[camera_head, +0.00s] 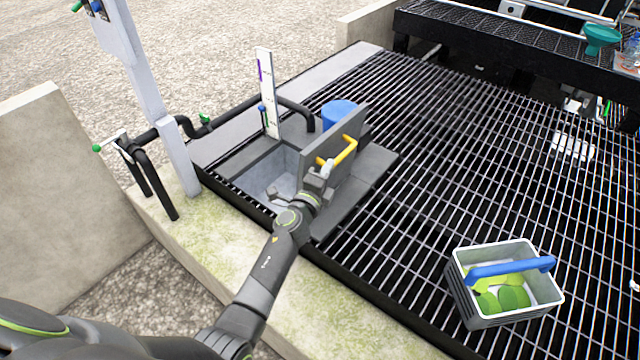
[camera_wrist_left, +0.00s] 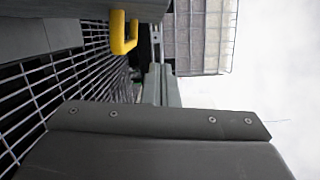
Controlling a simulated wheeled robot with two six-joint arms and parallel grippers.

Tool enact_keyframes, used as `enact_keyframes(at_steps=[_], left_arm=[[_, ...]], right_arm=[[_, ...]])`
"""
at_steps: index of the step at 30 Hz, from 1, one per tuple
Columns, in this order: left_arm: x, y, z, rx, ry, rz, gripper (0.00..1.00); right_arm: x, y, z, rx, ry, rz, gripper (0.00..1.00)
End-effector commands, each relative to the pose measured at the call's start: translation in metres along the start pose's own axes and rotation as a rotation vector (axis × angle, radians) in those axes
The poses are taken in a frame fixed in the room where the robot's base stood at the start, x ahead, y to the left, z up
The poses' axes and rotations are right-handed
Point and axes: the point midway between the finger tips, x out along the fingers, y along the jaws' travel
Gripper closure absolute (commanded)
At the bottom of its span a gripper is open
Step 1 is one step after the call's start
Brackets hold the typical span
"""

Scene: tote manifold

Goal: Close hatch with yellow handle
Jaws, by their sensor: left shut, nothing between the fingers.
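The hatch lid (camera_head: 334,142) is a grey panel standing up on edge beside a square opening (camera_head: 262,172) in the grating, so the hatch is open. Its yellow handle (camera_head: 338,152) is on the side facing right and also shows at the top of the left wrist view (camera_wrist_left: 122,34). My left gripper (camera_head: 326,170) is shut and empty, at the lid's near end, close below the handle. I cannot tell whether it touches the lid. My right gripper is out of view.
A white gauge board (camera_head: 267,92) and black pipes stand behind the opening. A blue cylinder (camera_head: 340,113) is behind the lid. A grey tote (camera_head: 508,284) with a blue handle and green items sits on the grating at right. The grating (camera_head: 440,160) between is clear.

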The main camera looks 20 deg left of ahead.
Motion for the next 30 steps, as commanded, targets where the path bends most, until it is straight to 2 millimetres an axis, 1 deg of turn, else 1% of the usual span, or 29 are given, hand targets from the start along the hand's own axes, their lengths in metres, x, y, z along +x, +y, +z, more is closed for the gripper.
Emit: enact_keyframes(at_steps=[1,5,6,9,13,18,30], left_arm=[[0.010,0.003,-0.001,0.000,0.001,-0.002,1.00],[0.029,0.002,0.001,0.001,0.001,-0.001,1.00],[0.029,0.000,0.012,0.004,-0.001,0.000,1.00],[0.032,0.000,0.025,0.003,-0.001,0.000,1.00],[0.034,0.001,0.035,0.000,-0.001,0.001,1.00],[0.035,0.000,0.039,-0.002,0.000,0.001,1.00],[0.035,0.000,0.041,-0.007,0.000,0.002,1.00]], right_arm=[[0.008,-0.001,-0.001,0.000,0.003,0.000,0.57],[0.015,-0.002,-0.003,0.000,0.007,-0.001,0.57],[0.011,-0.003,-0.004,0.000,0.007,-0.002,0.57],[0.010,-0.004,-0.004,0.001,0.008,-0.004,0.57],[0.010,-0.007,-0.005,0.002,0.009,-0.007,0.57],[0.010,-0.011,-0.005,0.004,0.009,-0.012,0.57],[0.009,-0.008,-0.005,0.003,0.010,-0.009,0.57]])
